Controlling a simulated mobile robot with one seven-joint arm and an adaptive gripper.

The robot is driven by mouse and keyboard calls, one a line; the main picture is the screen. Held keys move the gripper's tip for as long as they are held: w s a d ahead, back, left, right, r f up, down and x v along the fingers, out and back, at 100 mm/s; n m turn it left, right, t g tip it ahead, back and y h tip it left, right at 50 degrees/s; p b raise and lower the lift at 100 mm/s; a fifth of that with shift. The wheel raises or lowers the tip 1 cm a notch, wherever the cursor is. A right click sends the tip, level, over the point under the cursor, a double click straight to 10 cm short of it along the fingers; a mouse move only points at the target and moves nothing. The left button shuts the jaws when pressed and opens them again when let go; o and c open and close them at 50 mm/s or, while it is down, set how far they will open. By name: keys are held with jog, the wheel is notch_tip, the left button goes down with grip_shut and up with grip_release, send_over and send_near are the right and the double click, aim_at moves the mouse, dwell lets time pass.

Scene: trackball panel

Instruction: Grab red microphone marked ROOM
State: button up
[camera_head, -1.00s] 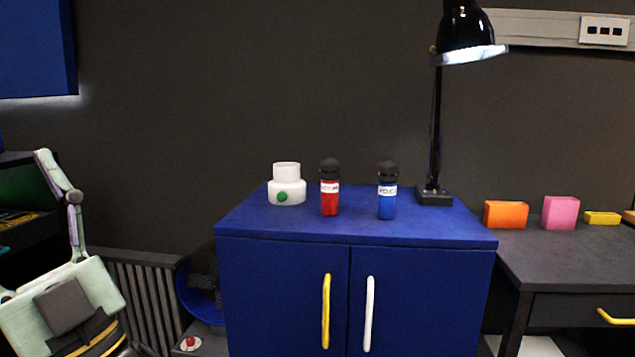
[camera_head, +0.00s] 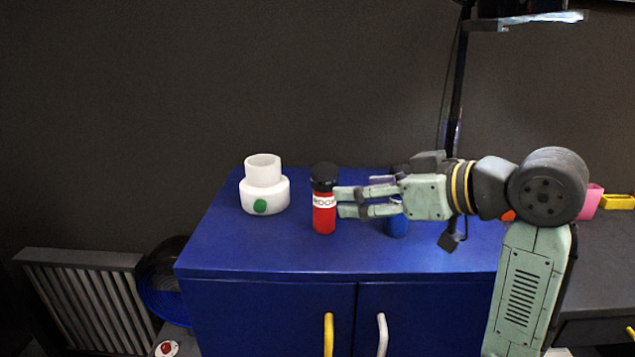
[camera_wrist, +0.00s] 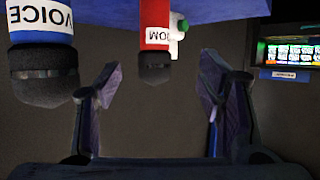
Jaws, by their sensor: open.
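The red microphone (camera_head: 323,222), with a black head and a white label, stands upright on the blue cabinet. In the wrist view it hangs inverted at the top centre (camera_wrist: 156,14), its label partly readable as "OOM". My gripper (camera_head: 340,202) is open and level, reaching in from the right with its fingertips at the red microphone's right edge; whether they touch is unclear. In the wrist view the fingers (camera_wrist: 160,72) are spread and empty, with the red microphone ahead between their lines. The blue microphone (camera_head: 398,227), labelled VOICE in the wrist view (camera_wrist: 42,50), is mostly hidden behind my gripper.
A white container (camera_head: 265,190) with a green dot stands left of the red microphone. A black lamp (camera_head: 456,100) rises behind my arm. Pink (camera_head: 591,202) and yellow (camera_head: 617,202) blocks are at the right. The cabinet top (camera_head: 270,250) is clear in front.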

aim_at(324, 191)
jog(key=x, duration=0.4)
jog(key=shift+w+a+f, duration=0.15)
jog(key=shift+w+f, duration=0.05)
jog(key=p+x, duration=0.1)
jog(key=x, duration=0.4)
jog(key=shift+w, duration=0.45)
jog(key=c, duration=1.4)
jog(key=shift+c, duration=0.2)
